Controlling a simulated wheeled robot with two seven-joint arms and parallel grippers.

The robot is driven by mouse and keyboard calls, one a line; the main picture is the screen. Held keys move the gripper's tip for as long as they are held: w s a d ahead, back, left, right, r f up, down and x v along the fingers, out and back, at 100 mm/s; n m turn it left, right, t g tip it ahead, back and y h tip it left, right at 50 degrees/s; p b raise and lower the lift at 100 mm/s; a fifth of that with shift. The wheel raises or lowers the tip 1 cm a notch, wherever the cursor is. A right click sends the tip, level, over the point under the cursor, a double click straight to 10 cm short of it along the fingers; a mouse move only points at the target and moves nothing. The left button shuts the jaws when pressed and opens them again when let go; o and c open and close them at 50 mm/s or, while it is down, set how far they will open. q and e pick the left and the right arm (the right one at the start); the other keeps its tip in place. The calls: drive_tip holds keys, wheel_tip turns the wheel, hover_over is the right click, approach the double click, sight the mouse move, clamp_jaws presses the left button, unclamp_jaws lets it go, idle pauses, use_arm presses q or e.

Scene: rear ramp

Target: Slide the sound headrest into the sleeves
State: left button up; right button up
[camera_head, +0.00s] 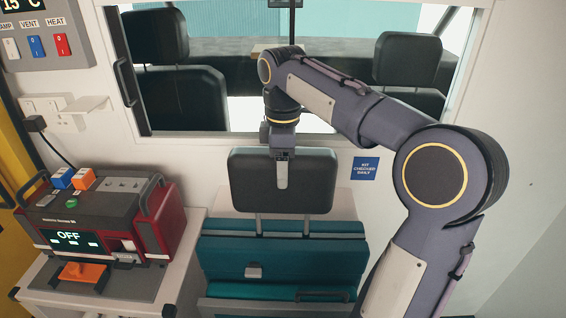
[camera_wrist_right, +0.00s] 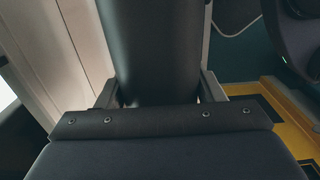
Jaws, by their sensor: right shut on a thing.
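The black headrest (camera_head: 282,196) stands upright above the teal seat back (camera_head: 284,258) in the head view. Two thin metal posts (camera_head: 258,224) run down from its underside to the top of the seat. I cannot tell whether their ends are inside the sleeves, which I cannot make out. My right gripper (camera_head: 282,172) reaches down from above and is shut on the headrest's upper middle. One pale finger lies on the front face; the other is hidden behind. In the right wrist view, the headrest (camera_wrist_right: 158,50) shows dark between the two fingers. My left gripper is out of view.
A red device (camera_head: 100,215) reading "OFF" stands on a white cabinet (camera_head: 182,285) to the left. A wall with a window to the front seats (camera_head: 180,95) is behind the headrest. A blue sign (camera_head: 365,168) is at its right. My right arm covers the right side.

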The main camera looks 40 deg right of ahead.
sight(283, 198)
drive_tip(key=shift+f+b, duration=3.15)
drive_tip(key=shift+f, duration=1.6)
drive_tip(key=o, duration=1.5)
wheel_tip(283, 198, up, 8)
drive_tip(key=shift+p, duration=0.3)
drive_tip(key=shift+s+f, duration=0.1)
drive_tip(key=shift+f, duration=0.05)
